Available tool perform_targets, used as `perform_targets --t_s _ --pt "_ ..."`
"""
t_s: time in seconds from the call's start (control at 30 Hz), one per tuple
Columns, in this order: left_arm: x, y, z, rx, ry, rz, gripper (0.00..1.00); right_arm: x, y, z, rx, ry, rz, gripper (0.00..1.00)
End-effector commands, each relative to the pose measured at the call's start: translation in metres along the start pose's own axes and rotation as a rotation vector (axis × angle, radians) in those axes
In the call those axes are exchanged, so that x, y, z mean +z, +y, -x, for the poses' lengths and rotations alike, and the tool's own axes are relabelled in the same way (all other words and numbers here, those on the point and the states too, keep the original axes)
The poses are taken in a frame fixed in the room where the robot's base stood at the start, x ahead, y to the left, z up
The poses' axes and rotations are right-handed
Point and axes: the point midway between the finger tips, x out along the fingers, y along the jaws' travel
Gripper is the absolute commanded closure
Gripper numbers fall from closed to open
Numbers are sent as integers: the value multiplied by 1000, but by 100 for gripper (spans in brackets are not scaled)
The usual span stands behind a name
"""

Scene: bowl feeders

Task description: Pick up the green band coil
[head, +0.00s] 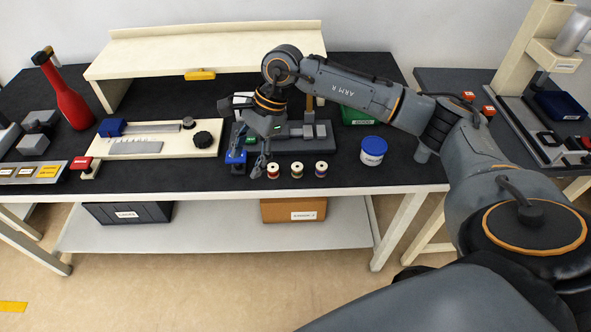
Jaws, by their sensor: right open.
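Three small spools stand in a row near the table's front edge in the head view: a reddish spool (272,171), a dark middle spool (297,170) and a darker right spool (321,169). They are too small to tell which one carries a green band. My right gripper (252,164) points down just left of the reddish spool, with its fingers apart and nothing seen between them. Whether it touches anything is unclear. My left gripper is out of view.
A grey fixture (318,133) stands behind the spools, and a blue block (236,168) is close by my right gripper. A white tub with a blue lid (373,150) is to the right. A cream board (150,146) lies left.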

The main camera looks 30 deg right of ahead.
Motion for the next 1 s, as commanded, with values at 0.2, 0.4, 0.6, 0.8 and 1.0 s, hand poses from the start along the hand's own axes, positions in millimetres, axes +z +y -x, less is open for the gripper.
perform_targets --t_s 0.2,0.4,0.6,0.8,1.0 --pt "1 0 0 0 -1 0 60 -93 13 64 116 359 30 44" --pt "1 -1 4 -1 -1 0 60 -113 20 64 149 415 26 44" --pt "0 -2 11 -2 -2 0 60 -128 25 27 149 411 25 44" --pt "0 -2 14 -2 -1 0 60 -139 28 2 145 411 26 44" --pt "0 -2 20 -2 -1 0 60 -145 30 -10 146 409 26 44"
